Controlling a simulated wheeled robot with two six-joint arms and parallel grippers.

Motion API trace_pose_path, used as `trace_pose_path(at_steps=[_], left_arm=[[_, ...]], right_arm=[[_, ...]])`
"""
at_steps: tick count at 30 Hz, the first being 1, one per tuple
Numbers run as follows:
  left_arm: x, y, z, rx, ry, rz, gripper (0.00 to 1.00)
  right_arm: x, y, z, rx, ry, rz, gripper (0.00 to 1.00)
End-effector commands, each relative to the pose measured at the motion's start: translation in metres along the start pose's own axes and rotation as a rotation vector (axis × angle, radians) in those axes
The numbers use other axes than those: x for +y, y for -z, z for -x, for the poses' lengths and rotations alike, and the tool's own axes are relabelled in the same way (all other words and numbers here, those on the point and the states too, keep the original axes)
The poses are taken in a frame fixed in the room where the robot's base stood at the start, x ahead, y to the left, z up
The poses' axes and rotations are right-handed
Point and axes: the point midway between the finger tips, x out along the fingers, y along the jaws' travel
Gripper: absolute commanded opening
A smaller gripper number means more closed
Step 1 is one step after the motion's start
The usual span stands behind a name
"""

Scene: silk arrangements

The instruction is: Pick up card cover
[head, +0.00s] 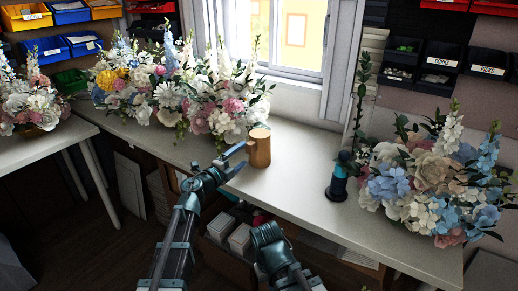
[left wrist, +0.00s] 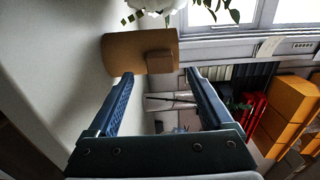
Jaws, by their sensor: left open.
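No thing in view is plainly a card cover. A brown cylinder (head: 260,149) with a small block on its side, like a mug with a handle, stands on the white counter near its front edge. In the left wrist view the cylinder (left wrist: 135,53) lies sideways in the picture, with its block (left wrist: 160,62) just beyond the space between my fingertips. My left gripper (head: 237,160) is open and empty, close to the block side of the cylinder. My right arm shows at the bottom of the head view, but its gripper is not seen.
Several silk bouquets (head: 215,105) stand on the counter at the back left, and another bouquet (head: 435,190) at the right. An open shelf with boxes (head: 240,238) lies below the counter.

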Motion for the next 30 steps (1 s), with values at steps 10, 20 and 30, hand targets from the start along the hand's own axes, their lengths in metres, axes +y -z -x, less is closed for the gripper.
trace_pose_path(at_steps=[10, 20, 30], left_arm=[[0.000, -0.001, -0.013, 0.000, 0.000, 0.000, 0.85], [0.000, 0.000, -0.054, 0.000, 0.000, 0.000, 0.85], [0.000, 0.001, -0.054, -0.001, 0.000, 0.000, 0.62]], right_arm=[[0.000, 0.000, 0.000, 0.000, 0.000, 0.000, 0.00], [0.000, 0.000, 0.000, 0.000, 0.000, 0.000, 0.00], [0.000, 0.000, 0.000, 0.000, 0.000, 0.000, 0.00]])
